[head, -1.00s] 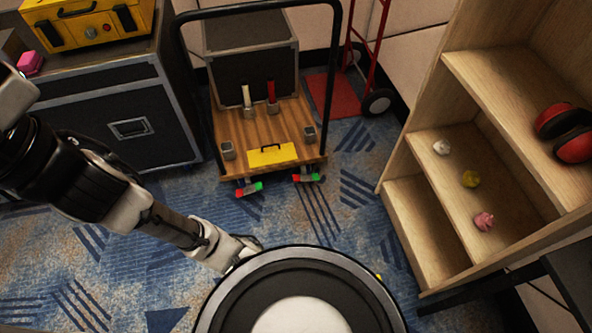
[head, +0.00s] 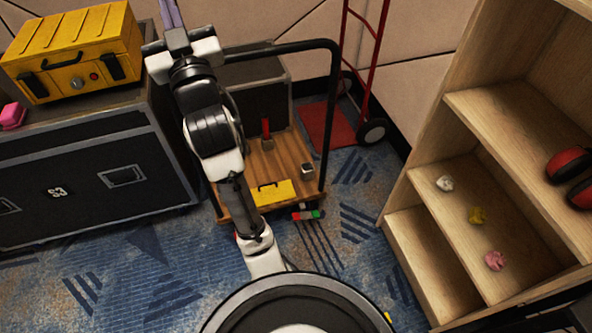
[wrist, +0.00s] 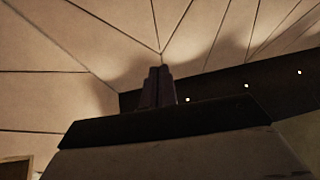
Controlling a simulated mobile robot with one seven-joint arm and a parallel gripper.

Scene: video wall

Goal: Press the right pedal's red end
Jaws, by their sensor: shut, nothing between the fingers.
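The right pedal (head: 307,214) is a small bar with red and green parts, low at the front right edge of the wooden cart (head: 317,184). It is too small to tell its tilt. My arm covers the place where the other pedal stood. My gripper (head: 171,12) is at the top of the head view, raised, far above and left of the right pedal, and touching nothing I can see. Its dark fingers show together in the wrist view (wrist: 158,86), shut and empty, against the pale panelled wall. No pedal shows in the wrist view.
The cart has a black push bar (head: 334,110), a red lever (head: 266,132) and a yellow plate (head: 273,192). A black case (head: 90,180) with a yellow toolbox (head: 75,50) stands left. A wooden shelf (head: 425,235) stands right. Carpet (head: 350,215) between cart and shelf is clear.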

